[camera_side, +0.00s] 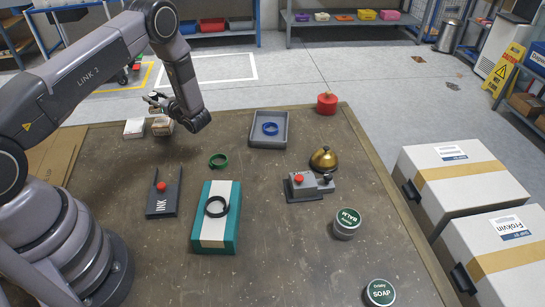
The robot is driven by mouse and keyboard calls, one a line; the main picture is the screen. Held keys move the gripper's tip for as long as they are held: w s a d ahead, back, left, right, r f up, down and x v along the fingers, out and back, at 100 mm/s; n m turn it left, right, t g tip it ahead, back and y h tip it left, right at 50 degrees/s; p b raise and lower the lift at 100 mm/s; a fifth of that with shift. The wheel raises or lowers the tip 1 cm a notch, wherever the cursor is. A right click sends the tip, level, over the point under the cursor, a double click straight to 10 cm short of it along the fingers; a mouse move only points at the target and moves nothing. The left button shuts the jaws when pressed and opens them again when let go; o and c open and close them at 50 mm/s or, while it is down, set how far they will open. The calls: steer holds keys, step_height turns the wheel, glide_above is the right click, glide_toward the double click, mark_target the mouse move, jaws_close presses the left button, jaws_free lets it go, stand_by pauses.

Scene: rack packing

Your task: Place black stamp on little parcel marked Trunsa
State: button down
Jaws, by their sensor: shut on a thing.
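My gripper (160,104) is at the far left of the table, just above a small tan parcel (162,127). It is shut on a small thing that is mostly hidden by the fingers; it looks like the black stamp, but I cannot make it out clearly. Whether it touches the parcel is not clear. A small white parcel (134,129) stands just left of the tan one. The labels on both are too small to read, so I cannot tell which is marked Trunsa.
A dark INK stand (161,204) with a red knob and a teal box (233,224) with a black ring stand nearer. A green ring (218,160), grey tray (283,133), red pot (327,104), brass bell (323,158) and tins (344,228) lie rightward.

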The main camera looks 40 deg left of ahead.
steer(key=shift+w+a+f, duration=0.1)
steer(key=shift+w+f, duration=0.05)
steer(key=shift+f, duration=0.8)
steer(key=shift+w+a+f, duration=0.1)
steer(key=shift+f, duration=0.85)
steer(key=shift+f, duration=0.1)
steer(key=c, duration=0.8)
jaws_free()
